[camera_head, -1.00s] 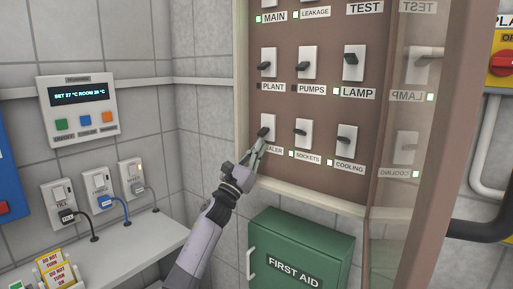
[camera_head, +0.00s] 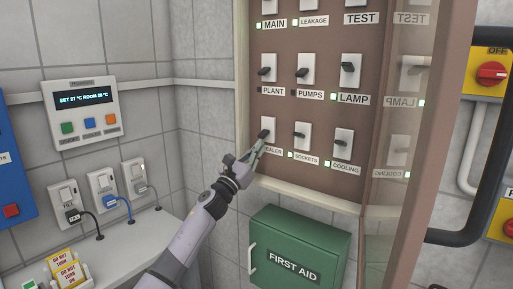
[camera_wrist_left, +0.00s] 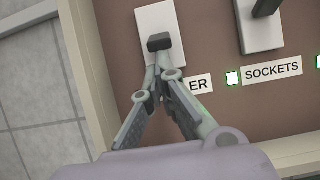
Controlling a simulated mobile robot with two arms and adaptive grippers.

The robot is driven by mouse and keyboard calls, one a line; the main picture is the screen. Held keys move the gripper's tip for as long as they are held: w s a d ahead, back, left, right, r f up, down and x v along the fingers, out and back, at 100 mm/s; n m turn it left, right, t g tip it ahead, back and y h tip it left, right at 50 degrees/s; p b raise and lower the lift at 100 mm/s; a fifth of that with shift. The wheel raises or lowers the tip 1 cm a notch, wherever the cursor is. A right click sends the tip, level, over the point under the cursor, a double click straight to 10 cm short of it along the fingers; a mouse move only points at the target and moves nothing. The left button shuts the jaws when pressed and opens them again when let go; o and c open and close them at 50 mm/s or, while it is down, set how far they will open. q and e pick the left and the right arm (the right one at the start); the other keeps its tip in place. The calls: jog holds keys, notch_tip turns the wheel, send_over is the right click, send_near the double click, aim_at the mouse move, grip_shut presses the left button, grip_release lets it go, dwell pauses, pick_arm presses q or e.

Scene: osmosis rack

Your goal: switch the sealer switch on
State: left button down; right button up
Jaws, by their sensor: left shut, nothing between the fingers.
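The sealer switch (camera_head: 269,126) is a white plate with a dark lever, at the left of the lowest visible row in the open brown panel. Its label (camera_head: 273,150) is partly covered by my left gripper (camera_head: 261,144), and its lamp is hidden. My left gripper is shut and empty, its fingertips right at the lower side of the lever. In the left wrist view the switch's lever (camera_wrist_left: 159,42) lies just beyond the fingertips (camera_wrist_left: 160,68); whether they touch I cannot tell. My right gripper is out of view.
The sockets switch (camera_head: 301,136) and cooling switch (camera_head: 343,143) are to the right, with lit green lamps. The glass door (camera_head: 393,190) stands open on the right. A green first aid box (camera_head: 300,245) hangs below.

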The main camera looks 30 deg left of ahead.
pick_arm(q)
jog(key=shift+s+r+p, duration=0.45)
jog(key=shift+r, duration=0.25)
jog(key=shift+s+r+p, duration=0.4)
jog(key=shift+s+r, duration=0.05)
jog(key=shift+r, duration=0.2)
jog(key=shift+s+f, duration=0.3)
jog(key=shift+s, duration=0.1)
send_near(259, 136)
jog(key=v, duration=0.4)
jog(key=shift+s+a, duration=0.15)
jog(key=shift+s, duration=0.2)
